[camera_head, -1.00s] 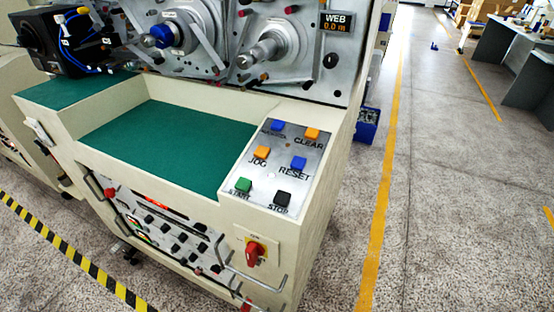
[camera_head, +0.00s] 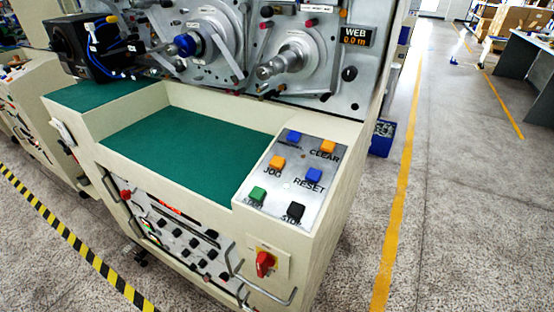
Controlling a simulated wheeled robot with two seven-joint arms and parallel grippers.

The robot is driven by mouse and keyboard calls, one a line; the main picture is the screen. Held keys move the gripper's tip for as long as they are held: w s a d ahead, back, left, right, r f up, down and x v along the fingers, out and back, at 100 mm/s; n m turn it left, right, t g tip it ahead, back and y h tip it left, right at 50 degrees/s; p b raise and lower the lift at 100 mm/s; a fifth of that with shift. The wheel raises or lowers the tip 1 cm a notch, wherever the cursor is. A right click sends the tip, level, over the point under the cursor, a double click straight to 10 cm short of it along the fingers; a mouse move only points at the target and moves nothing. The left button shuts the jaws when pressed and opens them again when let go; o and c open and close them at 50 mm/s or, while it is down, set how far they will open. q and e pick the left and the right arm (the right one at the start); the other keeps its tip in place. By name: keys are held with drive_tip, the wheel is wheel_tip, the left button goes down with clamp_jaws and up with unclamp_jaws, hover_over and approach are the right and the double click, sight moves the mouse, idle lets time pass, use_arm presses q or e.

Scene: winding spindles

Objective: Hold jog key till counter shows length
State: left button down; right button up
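The orange jog key (camera_head: 277,162) sits on the grey key panel (camera_head: 268,187) at the right of the machine's front ledge, with the label JOG below it. The web counter (camera_head: 355,37) at the upper right of the machine reads about 0.0 m. Other keys share the panel: orange CLEAR (camera_head: 327,146), blue RESET (camera_head: 313,174), green START (camera_head: 257,194), black STOP (camera_head: 295,210) and a blue key (camera_head: 293,136) with an unclear label. Neither of my grippers shows in the view.
Two winding spindles, one with a blue core (camera_head: 186,45) and one bare (camera_head: 279,64), stand out above the green ledge (camera_head: 172,142). A red rotary switch (camera_head: 264,262) and metal handles project from the front. Open floor lies right, with a blue crate (camera_head: 382,138) beside the machine.

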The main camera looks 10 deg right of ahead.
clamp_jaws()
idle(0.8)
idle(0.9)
